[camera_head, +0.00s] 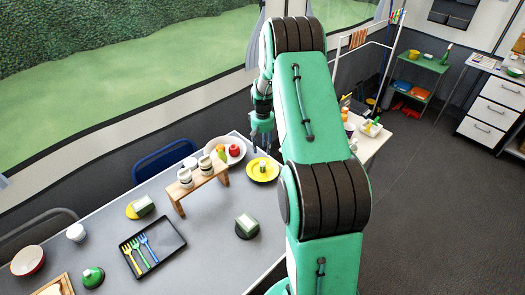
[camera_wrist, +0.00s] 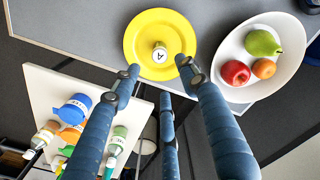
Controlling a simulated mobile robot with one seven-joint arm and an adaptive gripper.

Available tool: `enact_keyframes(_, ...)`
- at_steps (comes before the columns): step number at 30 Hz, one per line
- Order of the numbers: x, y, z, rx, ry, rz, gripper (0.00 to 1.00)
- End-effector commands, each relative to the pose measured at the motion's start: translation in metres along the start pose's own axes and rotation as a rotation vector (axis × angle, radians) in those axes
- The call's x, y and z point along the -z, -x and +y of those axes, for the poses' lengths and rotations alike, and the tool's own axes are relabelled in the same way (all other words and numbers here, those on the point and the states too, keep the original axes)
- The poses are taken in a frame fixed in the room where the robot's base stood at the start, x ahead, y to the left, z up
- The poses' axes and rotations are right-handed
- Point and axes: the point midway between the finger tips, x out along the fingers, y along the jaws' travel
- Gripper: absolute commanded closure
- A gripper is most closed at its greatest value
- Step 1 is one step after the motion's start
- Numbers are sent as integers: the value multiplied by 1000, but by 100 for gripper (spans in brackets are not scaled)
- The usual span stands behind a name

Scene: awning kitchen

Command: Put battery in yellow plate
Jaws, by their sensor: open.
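The yellow plate (camera_head: 253,175) lies at the far end of the grey table; it fills the upper middle of the wrist view (camera_wrist: 138,40). A small pale cylinder with a white label marked "A", which looks like the battery (camera_head: 263,167), stands on the plate; it also shows near the plate's middle in the wrist view (camera_wrist: 160,53). My gripper (camera_wrist: 157,72) is open, with its blue fingers spread at the plate's near edge and nothing between them. In the head view my gripper (camera_head: 262,138) hangs just beyond the plate, apart from the cylinder.
A white oval dish (camera_wrist: 285,82) with a pear and two red or orange fruits lies beside the plate. A side table (camera_wrist: 55,88) holds bottles.

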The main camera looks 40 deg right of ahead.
Motion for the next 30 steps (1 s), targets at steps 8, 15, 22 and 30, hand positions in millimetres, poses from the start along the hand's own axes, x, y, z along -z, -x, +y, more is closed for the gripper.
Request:
enact_keyframes(8,0,1,0,0,0,-1,56)
enact_keyframes(15,0,1,0,0,0,0,56)
enact_keyframes(22,0,6,-3,-1,3,3,56)
enact_keyframes(30,-8,59,-35,-6,33,38,56)
